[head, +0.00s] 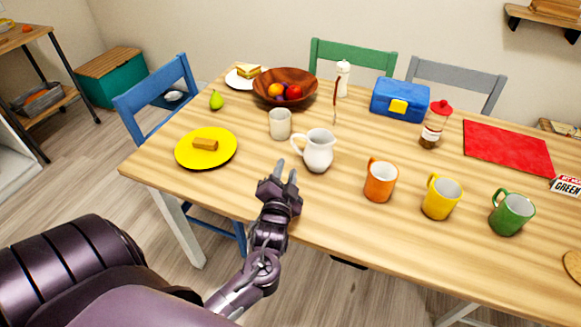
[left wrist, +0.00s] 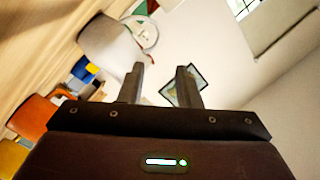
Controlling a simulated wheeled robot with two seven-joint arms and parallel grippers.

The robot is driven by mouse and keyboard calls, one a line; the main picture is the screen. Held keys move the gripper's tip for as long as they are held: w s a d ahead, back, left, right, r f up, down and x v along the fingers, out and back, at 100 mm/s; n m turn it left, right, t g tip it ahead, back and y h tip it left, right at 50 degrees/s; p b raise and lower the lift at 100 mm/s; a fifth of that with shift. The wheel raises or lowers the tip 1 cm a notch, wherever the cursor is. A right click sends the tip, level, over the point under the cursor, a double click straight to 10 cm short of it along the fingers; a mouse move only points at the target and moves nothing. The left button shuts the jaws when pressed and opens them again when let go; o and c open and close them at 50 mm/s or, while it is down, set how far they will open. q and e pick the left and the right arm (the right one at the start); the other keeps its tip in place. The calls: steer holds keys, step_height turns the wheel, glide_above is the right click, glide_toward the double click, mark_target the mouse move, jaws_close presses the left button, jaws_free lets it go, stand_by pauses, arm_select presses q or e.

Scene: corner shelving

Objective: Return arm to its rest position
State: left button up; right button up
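My left gripper (head: 285,174) is at the front edge of the wooden table, just in front of the white pitcher (head: 318,152). Its two fingers are apart with nothing between them. In the left wrist view the open fingers (left wrist: 160,84) also show a gap, and the pitcher (left wrist: 110,46) shows beyond the left finger. The left arm reaches in from the lower left. My right gripper is not in the head view.
The table (head: 330,215) holds a yellow plate (head: 225,160), a grey cup (head: 280,124), a fruit bowl (head: 270,82), and orange (head: 380,182), yellow (head: 441,198) and green (head: 511,213) mugs. A blue chair (head: 150,100) stands at the left. Floor in front of the table is clear.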

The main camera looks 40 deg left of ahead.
arm_select(q)
steer(key=d+f+g+h, duration=0.1)
steer(key=d, duration=0.1)
steer(key=s+d+g+h, duration=0.1)
steer(key=d+h, duration=0.1)
steer(key=d+f+n+g+h, duration=0.1)
steer(key=shift+s+d+f, duration=0.35)
steer(key=shift+d, duration=0.05)
steer(key=s+d+g+h, duration=0.1)
steer(key=s+d, duration=0.1)
steer(key=s+d+f+g+h, duration=0.1)
steer(key=s+d+g, duration=0.1)
steer(key=shift+s+d+g+h, duration=0.1)
steer(key=shift+d+g+h, duration=0.2)
steer(key=shift+h, duration=0.1)
steer(key=s+d+r+n+g+h, duration=0.1)
steer(key=s+d+g, duration=0.15)
steer(key=s, duration=0.35)
steer(key=s+d+g, duration=0.1)
steer(key=s+g, duration=0.3)
steer(key=s, duration=0.2)
step_height(320, 180, down, 28)
steer(key=s, duration=0.1)
steer(key=s+a+f+g+p, duration=0.1)
steer(key=s+a+f+g, duration=0.1)
steer(key=s+f, duration=1.7)
steer(key=shift+s+a, duration=0.6)
steer(key=shift+s, duration=0.05)
